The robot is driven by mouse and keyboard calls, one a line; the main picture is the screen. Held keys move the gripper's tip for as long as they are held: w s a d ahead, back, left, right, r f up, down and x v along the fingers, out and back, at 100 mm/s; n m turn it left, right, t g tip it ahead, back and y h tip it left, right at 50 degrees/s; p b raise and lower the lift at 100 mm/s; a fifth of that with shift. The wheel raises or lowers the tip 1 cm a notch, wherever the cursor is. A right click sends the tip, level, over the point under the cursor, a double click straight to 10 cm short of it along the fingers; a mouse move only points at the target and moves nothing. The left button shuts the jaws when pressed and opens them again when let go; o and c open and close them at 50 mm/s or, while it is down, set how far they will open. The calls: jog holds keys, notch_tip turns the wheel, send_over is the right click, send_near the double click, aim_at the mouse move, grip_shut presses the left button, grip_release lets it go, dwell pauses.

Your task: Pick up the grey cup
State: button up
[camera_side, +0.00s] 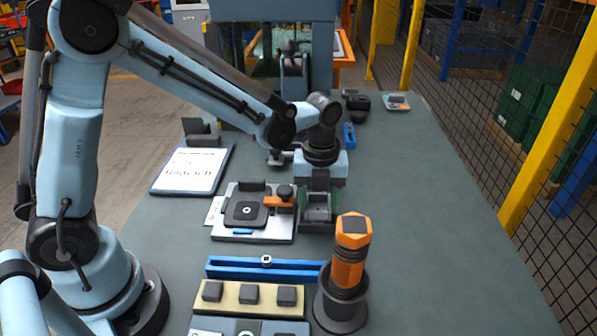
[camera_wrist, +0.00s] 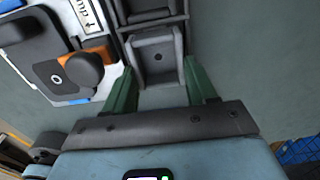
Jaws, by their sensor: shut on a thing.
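The grey cup (camera_wrist: 157,54) is a small square, open-topped holder in the wrist view, between the two green fingers of my gripper (camera_wrist: 159,66). The fingertips press against its left and right walls. In the side view my gripper (camera_side: 318,207) points down over the right of the bench's middle, its green fingers either side of the grey cup (camera_side: 317,214). The cup looks upright and empty. I cannot tell whether its base touches the bench or a mount below.
Left of the cup is a metal plate fixture (camera_side: 225,232) with an orange clamp (camera_side: 279,202). Nearer stand a blue rail (camera_side: 235,265), an orange-and-black post (camera_side: 348,265) and a tan block (camera_side: 232,299) with dark squares. A whiteboard (camera_side: 193,170) lies behind left. The bench's right side is clear.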

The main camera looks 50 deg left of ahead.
jog(key=r, duration=0.2)
jog(key=s+d+r, duration=0.1)
jog(key=shift+r, duration=0.35)
jog(key=s+d+r, duration=0.6)
jog(key=d, duration=0.1)
jog(key=shift+s+d, duration=0.35)
jog(key=shift+d, duration=0.05)
jog(key=o, duration=0.5)
jog(key=c, duration=0.6)
jog(key=s+a+f, duration=0.2)
jog(key=s+a, duration=0.1)
jog(key=a, duration=1.6)
jog(key=shift+s+f, duration=0.15)
jog(key=shift+f, duration=2.6)
